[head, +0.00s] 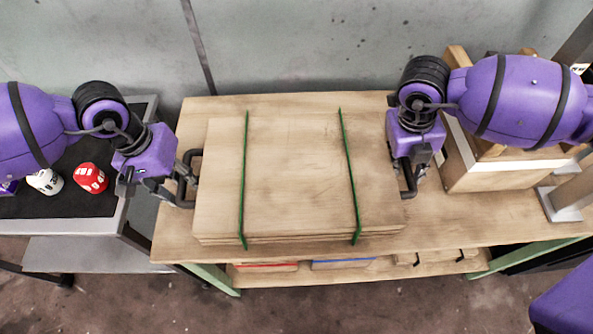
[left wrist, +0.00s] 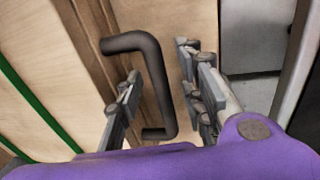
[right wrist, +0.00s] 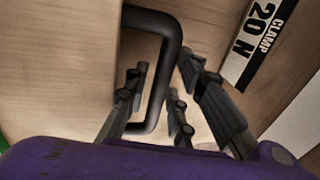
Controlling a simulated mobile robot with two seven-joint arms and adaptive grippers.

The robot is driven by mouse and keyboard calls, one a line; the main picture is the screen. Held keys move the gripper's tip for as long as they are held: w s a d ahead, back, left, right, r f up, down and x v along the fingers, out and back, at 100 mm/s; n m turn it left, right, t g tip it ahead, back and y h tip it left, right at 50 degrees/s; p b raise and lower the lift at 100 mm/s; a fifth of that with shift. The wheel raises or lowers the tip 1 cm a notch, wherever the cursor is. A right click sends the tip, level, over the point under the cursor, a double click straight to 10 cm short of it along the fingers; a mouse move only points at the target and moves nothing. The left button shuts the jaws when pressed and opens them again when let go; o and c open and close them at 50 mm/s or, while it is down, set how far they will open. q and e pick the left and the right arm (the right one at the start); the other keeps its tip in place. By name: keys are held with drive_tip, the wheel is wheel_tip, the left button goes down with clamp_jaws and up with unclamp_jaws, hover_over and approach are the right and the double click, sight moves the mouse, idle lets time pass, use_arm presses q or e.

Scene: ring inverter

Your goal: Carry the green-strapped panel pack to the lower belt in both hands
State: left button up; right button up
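The panel pack (head: 290,180) is a flat stack of pale wooden panels with two green straps, lying on the wooden table (head: 220,105). Black bar handles stick out at its left and right ends. My left gripper (head: 178,188) is at the left handle; in the left wrist view its open fingers (left wrist: 160,90) stand on either side of the handle (left wrist: 152,62), with gaps. My right gripper (head: 406,178) is at the right handle; in the right wrist view its fingers (right wrist: 158,100) stand apart with the handle (right wrist: 168,35) between them. I cannot make out a lower belt.
A shelf (head: 350,277) under the table holds panels with red and blue straps. A dark-topped stand (head: 60,207) at left carries a red item (head: 90,178) and a white item (head: 45,181). A wooden clamp-like fixture (head: 500,175) stands at right. A grey wall is behind.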

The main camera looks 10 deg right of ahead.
use_arm(q)
drive_tip(key=shift+f, duration=0.2)
use_arm(e)
drive_tip(key=shift+f, duration=0.15)
use_arm(q)
drive_tip(key=c, duration=0.6)
use_arm(e)
drive_tip(key=c, duration=0.6)
use_arm(q)
clamp_jaws()
use_arm(e)
clamp_jaws()
use_arm(q)
drive_tip(key=shift+w+r, duration=0.2)
drive_tip(key=shift+r, duration=0.1)
use_arm(e)
drive_tip(key=shift+w+r, duration=0.25)
